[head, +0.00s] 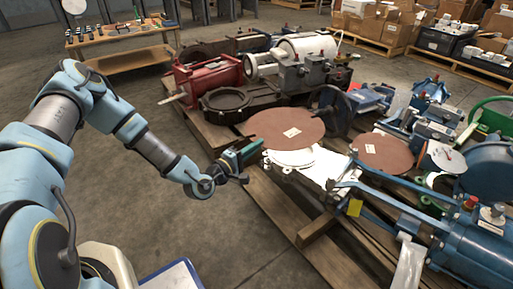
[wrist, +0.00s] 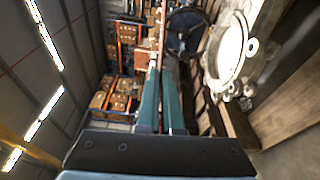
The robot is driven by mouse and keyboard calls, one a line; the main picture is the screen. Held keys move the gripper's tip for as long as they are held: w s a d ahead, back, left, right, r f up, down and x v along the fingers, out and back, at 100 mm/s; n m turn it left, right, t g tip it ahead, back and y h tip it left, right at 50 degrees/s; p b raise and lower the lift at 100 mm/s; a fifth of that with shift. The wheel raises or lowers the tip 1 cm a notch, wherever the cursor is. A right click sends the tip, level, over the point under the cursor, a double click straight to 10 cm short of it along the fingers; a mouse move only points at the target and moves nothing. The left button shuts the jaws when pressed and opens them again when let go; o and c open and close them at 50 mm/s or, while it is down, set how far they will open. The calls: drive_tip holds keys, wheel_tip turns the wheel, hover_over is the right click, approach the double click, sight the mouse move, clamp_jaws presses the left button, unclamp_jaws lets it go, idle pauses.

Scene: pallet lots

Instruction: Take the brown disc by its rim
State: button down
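The brown disc (head: 287,128) is flat and round with a small white label, and lies above white plates on the pallet in the head view. Another brown disc (head: 383,152) with a label lies to its right. My gripper (head: 257,147) is at the near left rim of the first disc. In the wrist view its two teal fingers (wrist: 161,75) are close together, with the disc (wrist: 161,28) showing edge-on as a thin brown strip between their tips. The fingers look shut on the rim. The exact contact is hard to see.
White plates (head: 290,158) are just below the disc. A blue machine (head: 470,245) stands at the right, and a red machine (head: 207,75) and a dark ring (head: 226,102) behind. A wooden bench (head: 120,45) is at the back left. The floor in front is clear.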

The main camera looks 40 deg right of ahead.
wheel_tip(320, 180, up, 6)
drive_tip(key=p, duration=0.4)
drive_tip(key=shift+r, duration=0.2)
idle(0.5)
